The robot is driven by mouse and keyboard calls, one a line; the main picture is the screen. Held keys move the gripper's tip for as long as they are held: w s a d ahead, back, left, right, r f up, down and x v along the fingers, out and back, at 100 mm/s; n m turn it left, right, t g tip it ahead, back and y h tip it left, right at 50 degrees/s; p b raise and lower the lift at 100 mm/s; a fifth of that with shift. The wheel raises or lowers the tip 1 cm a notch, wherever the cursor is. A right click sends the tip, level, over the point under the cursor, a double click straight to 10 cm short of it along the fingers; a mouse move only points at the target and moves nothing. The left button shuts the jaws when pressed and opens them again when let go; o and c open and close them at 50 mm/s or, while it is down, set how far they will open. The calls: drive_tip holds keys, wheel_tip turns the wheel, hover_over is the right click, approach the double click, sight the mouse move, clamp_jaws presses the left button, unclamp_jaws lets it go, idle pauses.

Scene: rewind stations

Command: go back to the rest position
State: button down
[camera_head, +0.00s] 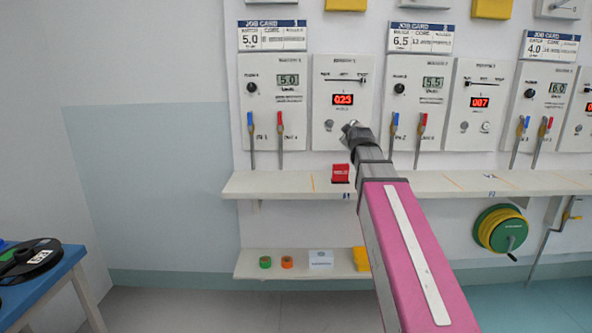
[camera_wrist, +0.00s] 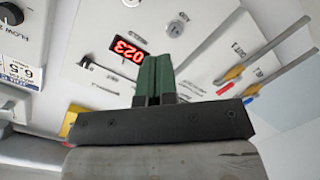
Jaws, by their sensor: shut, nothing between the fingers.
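My gripper (camera_head: 350,127) is at the end of my pink and grey arm, which reaches up and forward to the wall in the head view. It is in front of the lower part of the white panel (camera_head: 343,74) with the red 023 display. In the wrist view its two green fingers (camera_wrist: 155,80) are together with nothing between them. The same red display (camera_wrist: 129,51) and a round knob (camera_wrist: 176,28) show beyond the fingers. I cannot tell whether the fingertips touch the panel.
A long white shelf (camera_head: 290,184) runs below the panels, with a red block (camera_head: 340,173) beside my arm. Levers with blue and red handles (camera_head: 279,127) stick out on both sides. A green-yellow reel (camera_head: 501,231) hangs at right. A blue table (camera_head: 42,281) stands at left.

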drive_tip(key=s+f+m+g, duration=0.2)
drive_tip(key=s+f+g, duration=0.25)
drive_tip(key=f, duration=1.05)
drive_tip(key=s+f+m+g, duration=0.35)
drive_tip(key=s+f, duration=0.25)
drive_tip(key=f, duration=0.9)
drive_tip(key=s+a+f+m+g, duration=0.1)
drive_tip(key=s+f+m+g, duration=0.2)
drive_tip(key=s+f+g, duration=0.5)
drive_tip(key=s+f, duration=1)
drive_tip(key=shift+s+a+f+m+y, duration=0.15)
drive_tip(key=shift+a+f+m+y, duration=0.15)
drive_tip(key=shift+a+f+m, duration=0.1)
drive_tip(key=shift+d, duration=0.1)
